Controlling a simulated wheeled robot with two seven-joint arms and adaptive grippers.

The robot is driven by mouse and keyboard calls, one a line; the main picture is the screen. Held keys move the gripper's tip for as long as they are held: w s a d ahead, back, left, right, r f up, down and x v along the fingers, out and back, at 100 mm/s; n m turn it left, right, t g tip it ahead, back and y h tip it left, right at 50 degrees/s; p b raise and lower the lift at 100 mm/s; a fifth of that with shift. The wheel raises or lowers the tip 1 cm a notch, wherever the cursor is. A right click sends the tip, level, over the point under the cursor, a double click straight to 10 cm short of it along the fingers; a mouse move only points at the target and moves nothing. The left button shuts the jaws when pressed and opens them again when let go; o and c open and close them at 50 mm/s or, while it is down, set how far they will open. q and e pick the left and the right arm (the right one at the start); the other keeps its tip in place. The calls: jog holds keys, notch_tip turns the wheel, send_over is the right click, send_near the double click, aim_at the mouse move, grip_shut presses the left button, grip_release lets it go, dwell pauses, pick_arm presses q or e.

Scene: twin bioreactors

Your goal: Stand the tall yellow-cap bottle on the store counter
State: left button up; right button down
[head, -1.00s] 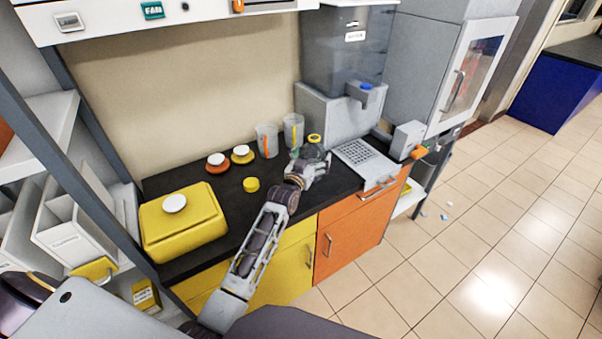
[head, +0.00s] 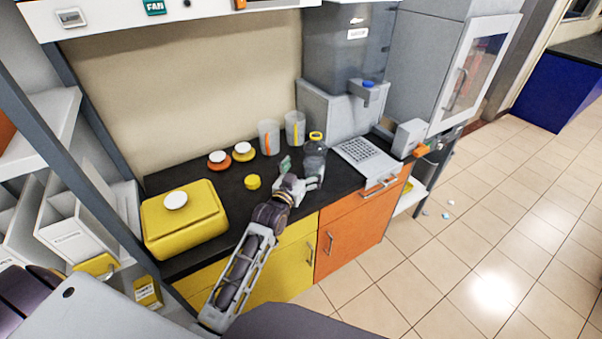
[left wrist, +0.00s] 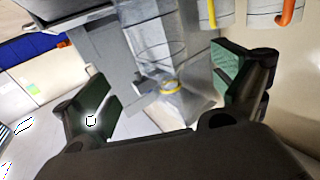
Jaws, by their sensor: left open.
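The tall clear bottle with a yellow cap (head: 315,163) stands upright on the dark counter (head: 225,215), left of the grey dispenser. My left gripper (head: 297,172) is open just left of the bottle, low over the counter. In the left wrist view the green-padded fingers (left wrist: 161,88) are spread wide and empty. The bottle's clear body is hard to make out there. I cannot tell if a finger touches it. My right gripper is not in view.
Two clear beakers (head: 268,138) stand behind, near the wall. Two white-knobbed lids (head: 219,160), a yellow cap (head: 252,182) and a yellow box (head: 186,222) lie to the left. A grey dispenser (head: 345,110) with a drip tray (head: 368,160) stands right.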

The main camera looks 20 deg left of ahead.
pick_arm(q)
jog(key=shift+s, duration=1.1)
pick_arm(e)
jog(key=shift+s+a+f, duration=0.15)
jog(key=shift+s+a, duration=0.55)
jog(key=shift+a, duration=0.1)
